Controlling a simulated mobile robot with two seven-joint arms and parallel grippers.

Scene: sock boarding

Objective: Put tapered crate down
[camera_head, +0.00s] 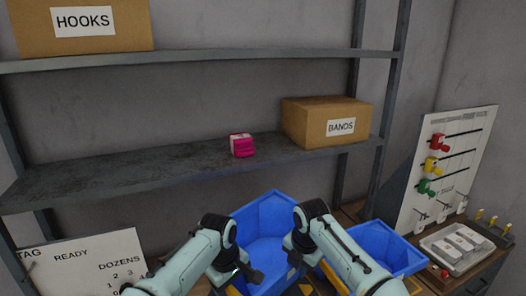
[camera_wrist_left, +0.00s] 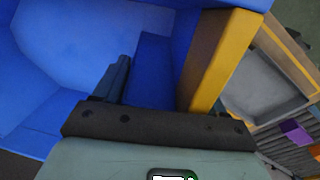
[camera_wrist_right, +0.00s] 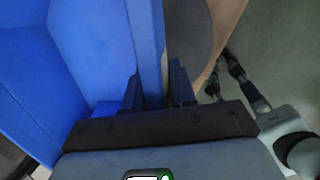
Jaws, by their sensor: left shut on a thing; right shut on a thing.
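The blue tapered crate (camera_head: 268,222) is between my two arms, in front of the shelf, and its visible inside looks empty. My left gripper (camera_head: 243,275) is shut on its left side; the left wrist view shows the crate's blue inside (camera_wrist_left: 75,50) and one dark finger against a wall. My right gripper (camera_head: 298,258) is shut on its right side; in the right wrist view the blue wall (camera_wrist_right: 146,45) runs between the two fingers. The crate's underside is hidden, so I cannot tell whether it touches the bench.
A second blue crate (camera_head: 405,258) stands to the right. The shelf holds a pink bundle (camera_head: 242,146) and a BANDS box (camera_head: 310,122); a HOOKS box (camera_head: 82,30) is above. A white pegboard (camera_head: 440,165) and grey tray (camera_head: 458,247) are at right; a sign (camera_head: 85,265) is at lower left.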

